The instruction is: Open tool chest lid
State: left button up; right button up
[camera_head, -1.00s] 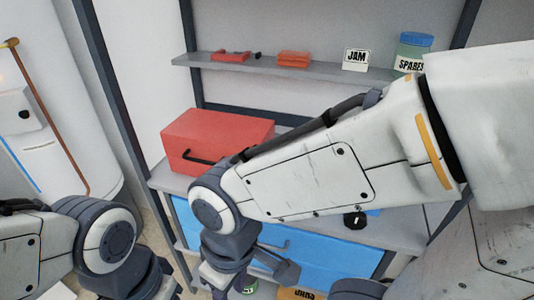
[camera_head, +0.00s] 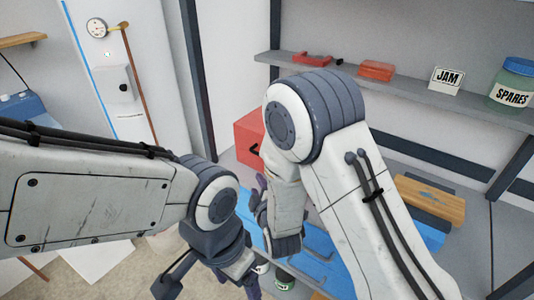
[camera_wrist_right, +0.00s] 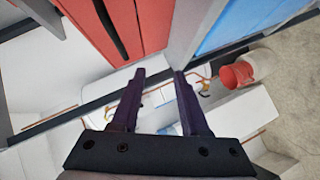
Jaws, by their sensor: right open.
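In the head view my right gripper (camera_head: 261,190) is partly hidden beside the chest front. My left gripper (camera_head: 210,288) is low, and its jaws are unclear.
An upper shelf (camera_head: 400,92) holds red items, a JAM sign (camera_head: 446,78) and a SPARES jar (camera_head: 512,84). A wooden-topped item (camera_head: 430,198) is at right. A red-and-white bucket (camera_wrist_right: 242,73) stands on the floor.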

jog(key=d+r+n+t+p, duration=0.1)
jog(key=d+r+n+t, duration=0.1)
jog(key=d+n+t, duration=0.25)
jog(key=shift+n+t+h, duration=0.25)
jog(key=shift+t+h, duration=0.15)
jog(key=shift+t, duration=0.05)
jog(key=p+x, duration=0.1)
jog(key=x, duration=0.2)
jog(key=p+x, duration=0.1)
jog(key=x, duration=0.5)
jog(key=shift+a+f+p, duration=0.3)
jog(key=shift+p, duration=0.1)
jog(key=shift+w+a, duration=0.1)
jog(key=shift+w, duration=0.35)
jog(key=shift+c, duration=0.3)
grip_shut()
